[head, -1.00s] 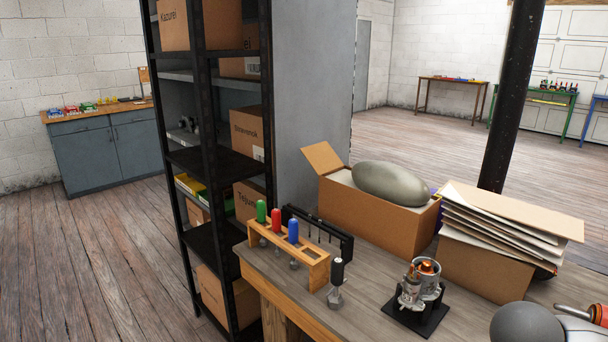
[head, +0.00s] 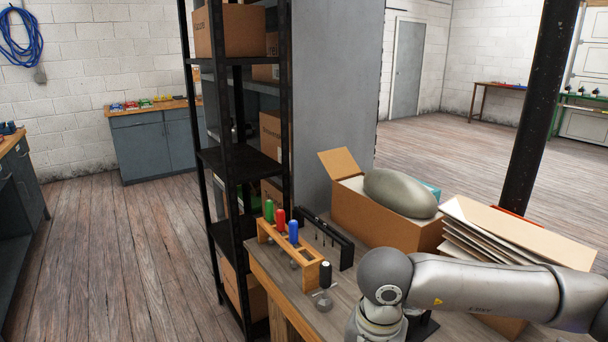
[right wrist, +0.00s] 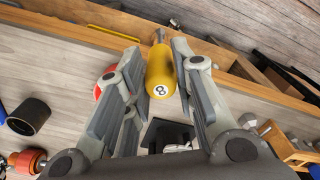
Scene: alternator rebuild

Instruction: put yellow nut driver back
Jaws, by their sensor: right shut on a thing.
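The yellow nut driver (right wrist: 161,72), its handle marked 8, is held between the two fingers of my right gripper (right wrist: 160,85) in the right wrist view, its metal shaft pointing away. In the head view neither the driver nor the right gripper shows; only my right arm is visible. A wooden rack (head: 291,257) near the bench's left end holds green (head: 269,211), red (head: 280,219) and blue (head: 293,231) handled drivers in a row. An open slot seems to lie on the near side of the blue one. My left gripper is not in view.
A black-handled tool (head: 325,274) stands by the rack's near end. A black holder (head: 325,238) is behind the rack. An open cardboard box (head: 372,224) with a grey rounded object and a box of cardboard sheets (head: 505,232) stand at the back. A black shelf (head: 240,160) borders the left.

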